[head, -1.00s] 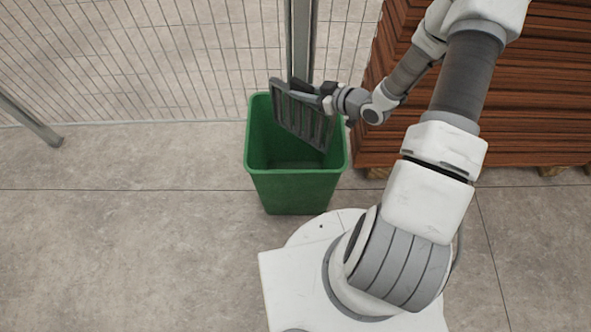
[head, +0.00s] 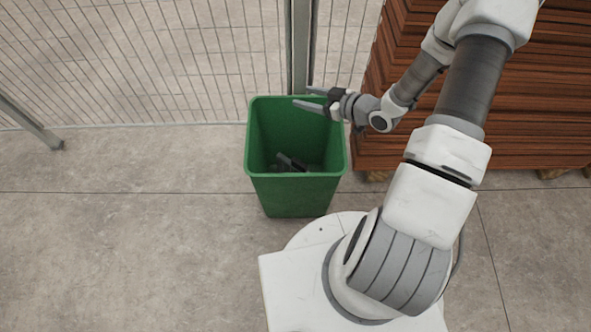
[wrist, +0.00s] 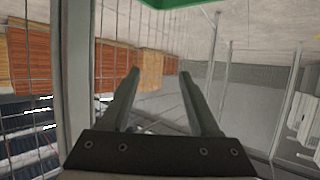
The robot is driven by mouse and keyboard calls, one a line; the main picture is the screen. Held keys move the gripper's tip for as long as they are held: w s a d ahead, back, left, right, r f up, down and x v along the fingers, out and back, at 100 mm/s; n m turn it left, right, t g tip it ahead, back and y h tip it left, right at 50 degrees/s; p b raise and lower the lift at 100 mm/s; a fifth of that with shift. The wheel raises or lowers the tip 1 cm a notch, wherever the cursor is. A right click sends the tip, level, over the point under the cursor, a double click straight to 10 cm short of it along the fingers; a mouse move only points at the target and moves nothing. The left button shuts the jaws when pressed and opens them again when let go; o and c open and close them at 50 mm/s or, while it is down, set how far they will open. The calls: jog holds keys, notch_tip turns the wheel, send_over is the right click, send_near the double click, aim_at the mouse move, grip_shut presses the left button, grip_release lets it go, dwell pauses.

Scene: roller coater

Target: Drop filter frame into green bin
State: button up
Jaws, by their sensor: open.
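The green bin (head: 296,192) stands upright on the floor in front of the wire fence. Inside it, low down, lies a dark grey piece that looks like the filter frame (head: 291,162). Much of it is hidden by the bin's front wall and shadow. My gripper (head: 302,97) is above the bin's back right rim, its two fingers apart and nothing between them. In the wrist view my gripper (wrist: 158,75) also shows open and empty, with a strip of the green bin (wrist: 180,3) at the top edge.
A wire mesh fence (head: 150,60) with a metal post (head: 300,50) stands right behind the bin. A stack of reddish-brown boards (head: 530,90) on a pallet is to the right. The floor (head: 120,230) left of the bin is clear.

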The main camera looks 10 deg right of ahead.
jog(key=p+v, duration=0.3)
jog(key=v, duration=1.2)
jog(key=shift+p, duration=0.35)
jog(key=shift+d, duration=0.1)
